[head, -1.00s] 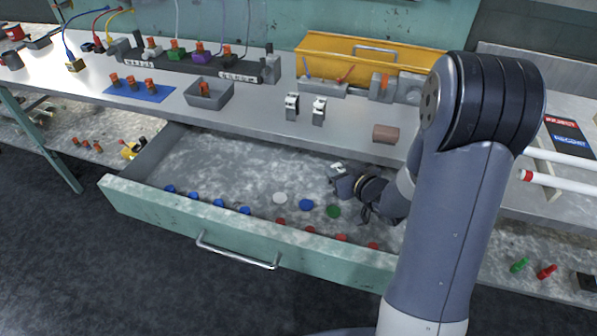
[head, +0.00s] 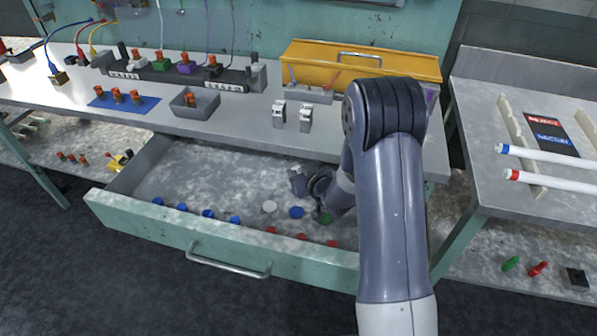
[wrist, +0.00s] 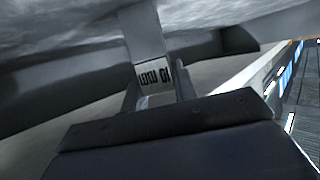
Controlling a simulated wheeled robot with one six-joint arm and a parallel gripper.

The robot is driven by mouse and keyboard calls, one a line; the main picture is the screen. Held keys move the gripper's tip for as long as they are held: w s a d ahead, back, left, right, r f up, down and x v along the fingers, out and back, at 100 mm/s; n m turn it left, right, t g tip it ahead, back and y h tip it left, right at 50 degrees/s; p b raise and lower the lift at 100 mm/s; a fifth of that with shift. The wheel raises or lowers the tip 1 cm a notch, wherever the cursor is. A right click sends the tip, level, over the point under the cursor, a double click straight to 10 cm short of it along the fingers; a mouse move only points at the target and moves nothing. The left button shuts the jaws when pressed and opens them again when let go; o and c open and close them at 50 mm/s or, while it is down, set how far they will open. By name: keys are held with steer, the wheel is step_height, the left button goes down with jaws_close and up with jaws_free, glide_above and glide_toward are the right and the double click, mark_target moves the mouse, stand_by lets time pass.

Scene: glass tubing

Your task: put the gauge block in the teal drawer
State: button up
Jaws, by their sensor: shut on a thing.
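The teal drawer (head: 140,215) is pulled open below the bench, with a teal front, a bar handle and a mottled grey floor. My gripper (head: 301,182) is over or inside the drawer, behind the row of round caps. It is shut on a small grey metal block, the gauge block (wrist: 153,76), which carries a white label with dark print in the wrist view. In the head view only a small grey part shows at the gripper's tip. I cannot tell whether the block touches the drawer floor. My arm hides the drawer's right end.
The bench edge overhangs behind. Two metal clips (head: 305,118) and a yellow box (head: 360,64) stand on the bench. Another table (head: 520,200) is at right.

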steer(key=shift+f, duration=0.15)
steer(key=o, duration=1)
steer(key=shift+o, duration=0.2)
steer(key=shift+r, duration=0.2)
steer(key=v, duration=1.2)
